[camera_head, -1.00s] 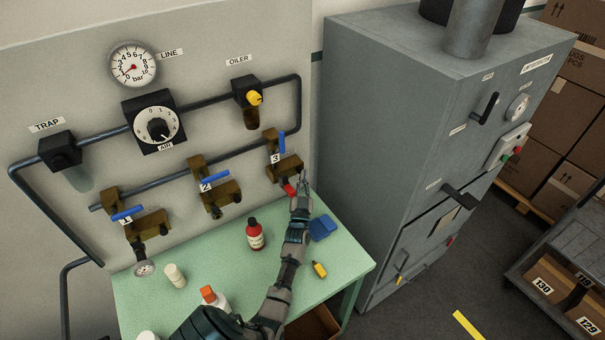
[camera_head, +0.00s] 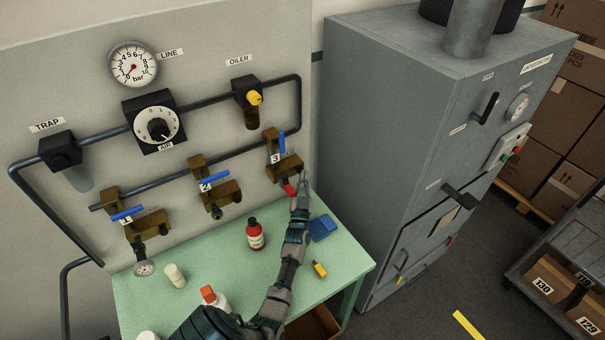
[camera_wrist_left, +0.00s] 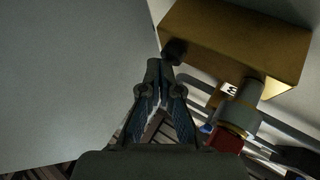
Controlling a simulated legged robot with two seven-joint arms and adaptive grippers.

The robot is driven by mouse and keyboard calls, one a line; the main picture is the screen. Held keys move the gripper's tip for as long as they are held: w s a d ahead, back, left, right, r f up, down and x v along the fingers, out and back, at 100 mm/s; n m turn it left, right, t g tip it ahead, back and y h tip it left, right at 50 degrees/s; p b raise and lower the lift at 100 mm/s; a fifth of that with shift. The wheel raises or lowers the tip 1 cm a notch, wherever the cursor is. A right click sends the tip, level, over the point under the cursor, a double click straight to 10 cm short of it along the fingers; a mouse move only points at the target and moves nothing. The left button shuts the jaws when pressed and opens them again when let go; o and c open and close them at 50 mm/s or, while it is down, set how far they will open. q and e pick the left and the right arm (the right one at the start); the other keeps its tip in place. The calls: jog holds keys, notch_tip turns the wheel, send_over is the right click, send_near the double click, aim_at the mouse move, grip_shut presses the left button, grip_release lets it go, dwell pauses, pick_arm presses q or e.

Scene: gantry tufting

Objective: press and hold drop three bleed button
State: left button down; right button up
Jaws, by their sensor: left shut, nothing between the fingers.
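Drop three is a brass body (camera_head: 287,168) on the wall panel, under a label 3, with a blue lever (camera_head: 282,142) and a red-ended fitting (camera_head: 289,189) below. In the left wrist view, its brass block (camera_wrist_left: 235,40) fills the upper right, and a small dark round button (camera_wrist_left: 175,50) sticks out of its near end. My left gripper (camera_head: 303,175) is shut and empty beside the right end of the brass body. Its fingertips (camera_wrist_left: 160,66) are right by the button; I cannot tell whether they touch it. My right gripper is not in view.
A grey cabinet (camera_head: 400,130) stands close to the right of my left gripper. The green table (camera_head: 215,265) below holds a red bottle (camera_head: 255,234), a blue box (camera_head: 322,228), a yellow item (camera_head: 319,269) and white bottles. Drops one and two are farther left on the panel.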

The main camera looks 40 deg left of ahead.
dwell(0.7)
pick_arm(q)
jog(key=shift+s+d+p, duration=0.3)
jog(key=shift+d+p, duration=0.2)
jog(key=shift+d, duration=0.35)
jog(key=shift+f, duration=0.1)
jog(key=d+p, duration=0.1)
jog(key=d, duration=0.1)
jog(key=s+d+p, duration=0.1)
jog(key=d, duration=0.2)
jog(key=shift+s, duration=0.2)
